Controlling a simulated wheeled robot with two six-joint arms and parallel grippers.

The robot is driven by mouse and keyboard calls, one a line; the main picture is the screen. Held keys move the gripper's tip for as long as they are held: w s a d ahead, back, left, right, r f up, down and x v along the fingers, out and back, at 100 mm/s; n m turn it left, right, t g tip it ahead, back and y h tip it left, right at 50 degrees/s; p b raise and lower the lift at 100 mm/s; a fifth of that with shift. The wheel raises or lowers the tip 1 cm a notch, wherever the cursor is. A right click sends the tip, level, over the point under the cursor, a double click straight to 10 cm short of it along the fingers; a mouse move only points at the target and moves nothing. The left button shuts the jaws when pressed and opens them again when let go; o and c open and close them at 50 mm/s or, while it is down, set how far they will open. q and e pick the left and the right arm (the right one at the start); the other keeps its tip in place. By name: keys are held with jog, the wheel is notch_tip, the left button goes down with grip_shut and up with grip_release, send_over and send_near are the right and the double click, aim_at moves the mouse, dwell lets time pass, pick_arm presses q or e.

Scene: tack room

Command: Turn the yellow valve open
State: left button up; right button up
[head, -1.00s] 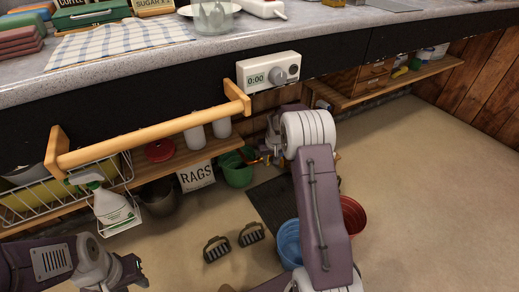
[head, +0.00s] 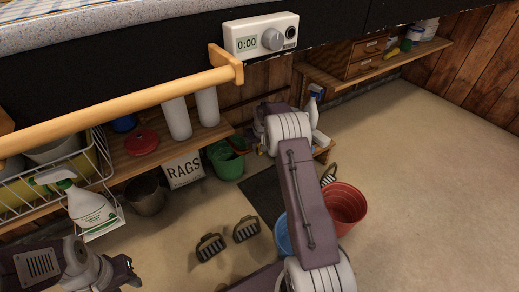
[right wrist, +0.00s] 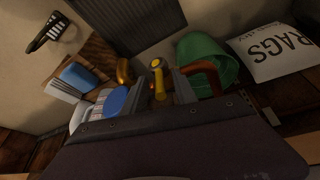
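The yellow valve handle (right wrist: 159,82) shows in the right wrist view, between the two fingers of my right gripper (right wrist: 165,88). A gap shows between the handle and the right-hand finger; contact on the other side is unclear. Copper-coloured pipe (right wrist: 124,70) shows to the left of the handle, and more curves to its right. In the head view my right arm hides most of the valve and the right gripper, below the shelf. My left gripper (head: 131,270) is at the lower left, apart from everything, with its fingers seemingly spread.
A green bucket (head: 226,162) stands close to the valve, beside the RAGS sign (head: 183,171). A red bucket (head: 345,206) and a blue bucket (head: 283,236) stand on the floor near my right arm. A wooden rail (head: 120,107) runs overhead, by a white timer (head: 261,36).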

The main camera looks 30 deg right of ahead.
grip_shut()
dwell(1.4)
